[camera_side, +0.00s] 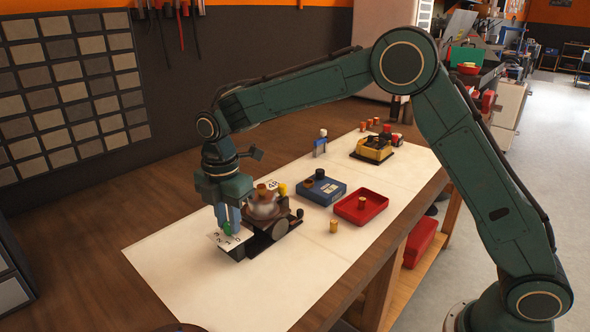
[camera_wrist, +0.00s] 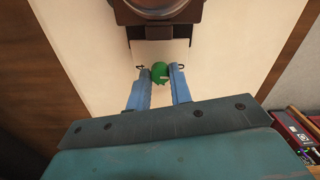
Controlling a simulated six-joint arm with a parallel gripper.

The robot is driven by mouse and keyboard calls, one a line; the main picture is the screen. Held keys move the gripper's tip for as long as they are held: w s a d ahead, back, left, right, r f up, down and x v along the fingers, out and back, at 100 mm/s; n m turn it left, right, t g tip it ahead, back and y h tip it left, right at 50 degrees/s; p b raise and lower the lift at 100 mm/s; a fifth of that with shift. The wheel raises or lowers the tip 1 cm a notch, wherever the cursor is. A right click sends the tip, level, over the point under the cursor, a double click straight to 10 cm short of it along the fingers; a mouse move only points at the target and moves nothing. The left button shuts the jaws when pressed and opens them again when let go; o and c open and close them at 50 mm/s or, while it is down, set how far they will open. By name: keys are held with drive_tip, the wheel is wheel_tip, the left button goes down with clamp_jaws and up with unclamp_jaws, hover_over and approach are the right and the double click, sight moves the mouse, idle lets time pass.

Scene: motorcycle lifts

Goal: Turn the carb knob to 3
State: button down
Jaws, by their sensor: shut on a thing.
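The green carb knob (camera_side: 227,229) sits at the near left end of the carb unit (camera_side: 266,208), over a white number card (camera_side: 215,237). The card shows small dark digits, with a 3 towards its left side, but the knob's exact setting is too small to read. My gripper (camera_side: 228,222) points down with its blue fingers shut on the knob, one on each side. In the wrist view the knob (camera_wrist: 160,73) sits between the two blue fingertips (camera_wrist: 161,68). The fingers and the small scale hide its pointer.
A blue box (camera_side: 321,190) and a red tray (camera_side: 361,207) with a small cylinder stand right of the carb unit. A loose brass-coloured cylinder (camera_side: 333,226) stands on the white mat (camera_side: 200,290). A yellow-and-black unit (camera_side: 374,149) is farther back. The mat's near part is clear.

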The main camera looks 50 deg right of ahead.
drive_tip(key=m, duration=1.9)
drive_tip(key=shift+s+m, duration=0.1)
drive_tip(key=shift+m, duration=0.2)
drive_tip(key=m, duration=0.6)
drive_tip(key=shift+m, duration=0.3)
drive_tip(key=c, duration=1.3)
unclamp_jaws()
drive_tip(key=shift+a, duration=0.1)
drive_tip(key=shift+o, duration=0.2)
